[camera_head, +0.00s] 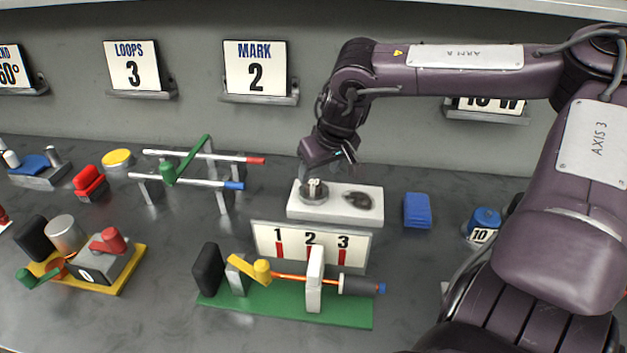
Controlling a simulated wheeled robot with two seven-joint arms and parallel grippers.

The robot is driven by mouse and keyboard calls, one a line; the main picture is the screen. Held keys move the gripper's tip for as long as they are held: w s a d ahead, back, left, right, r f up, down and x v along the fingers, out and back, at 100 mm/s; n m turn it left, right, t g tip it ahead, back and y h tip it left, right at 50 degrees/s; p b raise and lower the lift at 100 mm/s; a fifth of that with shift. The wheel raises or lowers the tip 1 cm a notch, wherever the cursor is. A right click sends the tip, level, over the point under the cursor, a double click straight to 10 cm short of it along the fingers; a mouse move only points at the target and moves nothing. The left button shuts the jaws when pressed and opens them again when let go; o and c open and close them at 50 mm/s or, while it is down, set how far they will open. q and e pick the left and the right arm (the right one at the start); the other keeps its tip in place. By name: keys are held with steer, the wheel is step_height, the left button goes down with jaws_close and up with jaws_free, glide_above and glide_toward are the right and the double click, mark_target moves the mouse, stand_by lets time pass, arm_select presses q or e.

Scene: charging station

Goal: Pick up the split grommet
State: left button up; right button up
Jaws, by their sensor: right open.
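A white block (335,211) lies on the table below my right arm. On its left part stands a small grey round piece with a pale top (314,192), which may be the split grommet. On its right part is a dark round piece or recess (358,201); I cannot tell which. My right gripper (315,179) points down, open, right over the small grey piece. The fingertips are small and partly hidden, so I cannot tell whether they touch it. My left gripper is out of view.
A board marked 1 2 3 (311,261) and a green-based fixture (285,305) stand in front of the block. A blue block (417,210) and a blue round weight (485,220) are to the right. A rod rack (215,184) stands left.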

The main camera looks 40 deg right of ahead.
mark_target(314, 183)
steer(key=shift+x, duration=2.6)
steer(key=shift+w, duration=0.1)
steer(key=c, duration=1.1)
